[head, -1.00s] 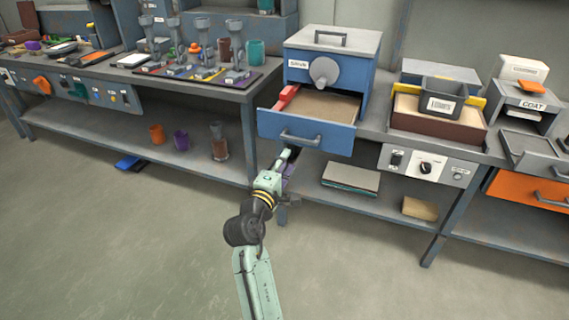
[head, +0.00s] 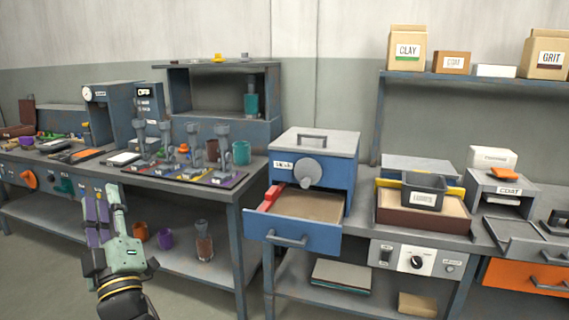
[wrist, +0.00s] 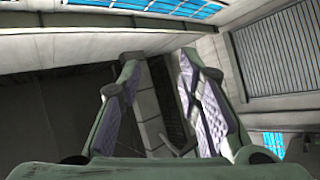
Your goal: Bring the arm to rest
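My gripper (head: 97,192) is at the lower left of the head view, pointing upward in front of the left bench. In the wrist view my gripper (wrist: 158,60) shows two fingers with pale purple pads standing apart. Nothing is held between them. Beyond the fingers the wrist view shows the room's upper walls and bright blue panes. My arm's lower part is cut off at the bottom of the head view.
The left bench (head: 215,192) holds cups and several upright stands. A blue oven box (head: 335,180) has its drawer (head: 290,235) pulled open, with a red item (head: 269,197) inside at the left.

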